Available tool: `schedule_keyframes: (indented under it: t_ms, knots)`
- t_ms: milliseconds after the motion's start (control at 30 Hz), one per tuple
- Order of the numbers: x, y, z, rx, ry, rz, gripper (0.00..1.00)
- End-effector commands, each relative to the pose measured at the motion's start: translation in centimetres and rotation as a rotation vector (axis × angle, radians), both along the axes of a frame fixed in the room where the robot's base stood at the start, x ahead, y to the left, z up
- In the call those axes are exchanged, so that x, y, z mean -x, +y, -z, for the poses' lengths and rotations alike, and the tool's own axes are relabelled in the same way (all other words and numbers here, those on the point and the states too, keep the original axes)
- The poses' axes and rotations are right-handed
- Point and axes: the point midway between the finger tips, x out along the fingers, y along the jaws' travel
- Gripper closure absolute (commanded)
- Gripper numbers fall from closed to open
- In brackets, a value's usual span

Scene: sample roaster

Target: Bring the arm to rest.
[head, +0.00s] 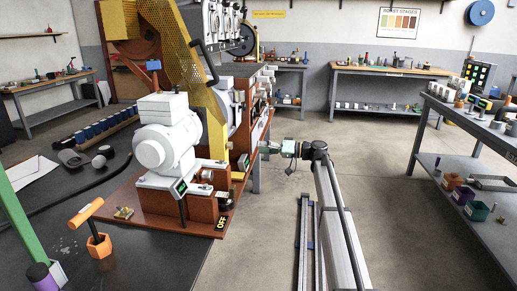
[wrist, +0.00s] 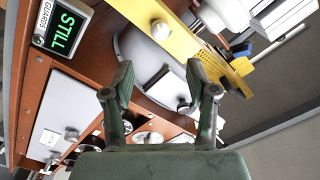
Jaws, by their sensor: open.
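My gripper (head: 268,147) is at the end of my arm, beside the right side of the sample roaster (head: 168,145), above the open floor. In the wrist view its two green-grey fingers (wrist: 160,84) are spread apart with nothing between them. Behind them are a round grey-white part with a dark slot (wrist: 158,72) and a yellow perforated guard (wrist: 185,48). I cannot tell the distance from the fingers to these parts. A green sign reading STILL (wrist: 66,31) is on the reddish-brown panel at upper left.
The roaster's base carries an OFF label (head: 221,222). A dark bench (head: 150,260) holds an orange-handled tool (head: 90,212) at front left. A side bench (head: 470,130) with small items stands at right. The floor (head: 385,190) between is clear beyond my rail.

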Motion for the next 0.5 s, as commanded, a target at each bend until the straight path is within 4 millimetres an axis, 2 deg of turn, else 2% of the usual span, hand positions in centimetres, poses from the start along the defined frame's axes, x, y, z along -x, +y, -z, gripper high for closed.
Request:
schedule_keyframes:
  t_ms: [367,467,500]
  knots:
    - [0.2,0.0,0.2,0.002,0.046,-0.009,0.42]
    - [1.5,0.1,2.2,0.081,0.121,-0.024,0.42]
    - [2.7,0.0,3.5,0.128,0.158,-0.028,0.42]
